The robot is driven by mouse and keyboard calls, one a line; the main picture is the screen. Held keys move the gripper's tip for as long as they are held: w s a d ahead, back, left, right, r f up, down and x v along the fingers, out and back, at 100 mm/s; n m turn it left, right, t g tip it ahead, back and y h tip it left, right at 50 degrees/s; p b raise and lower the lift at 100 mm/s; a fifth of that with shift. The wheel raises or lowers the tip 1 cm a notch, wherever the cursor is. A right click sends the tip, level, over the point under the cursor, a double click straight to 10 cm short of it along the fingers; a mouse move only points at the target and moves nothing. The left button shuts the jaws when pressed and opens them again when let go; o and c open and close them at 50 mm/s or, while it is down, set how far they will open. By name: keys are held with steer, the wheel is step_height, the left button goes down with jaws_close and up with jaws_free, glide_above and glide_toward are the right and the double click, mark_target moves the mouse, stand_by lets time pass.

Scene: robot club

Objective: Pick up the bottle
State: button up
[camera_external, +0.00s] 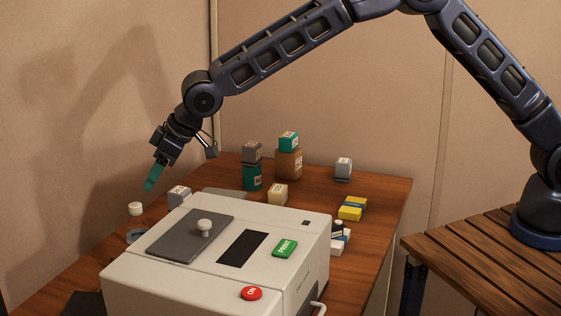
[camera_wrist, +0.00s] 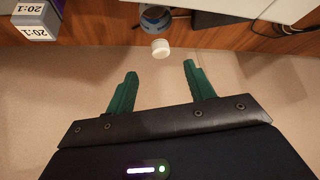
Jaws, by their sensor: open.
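My gripper (camera_external: 151,183) hangs above the left edge of the table, with its green fingers pointing down. In the wrist view its fingers (camera_wrist: 160,70) are spread apart with nothing between them. A small white cylinder (camera_external: 135,209) stands at the table's left edge, below the gripper; it also shows just beyond the fingertips in the wrist view (camera_wrist: 161,48). I cannot tell which one is the bottle.
A large white machine (camera_external: 290,224) with green and red buttons fills the table's front. A blue-grey round item (camera_wrist: 155,18) lies near the white cylinder. Grey (camera_external: 179,195) and cream (camera_external: 277,194) blocks and a yellow box (camera_external: 352,208) stand around. The table's (camera_external: 385,197) right side has free room.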

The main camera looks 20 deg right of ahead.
mark_target(137, 204)
steer(key=shift+x, duration=5.2)
steer(key=shift+c, duration=0.2)
jaws_close()
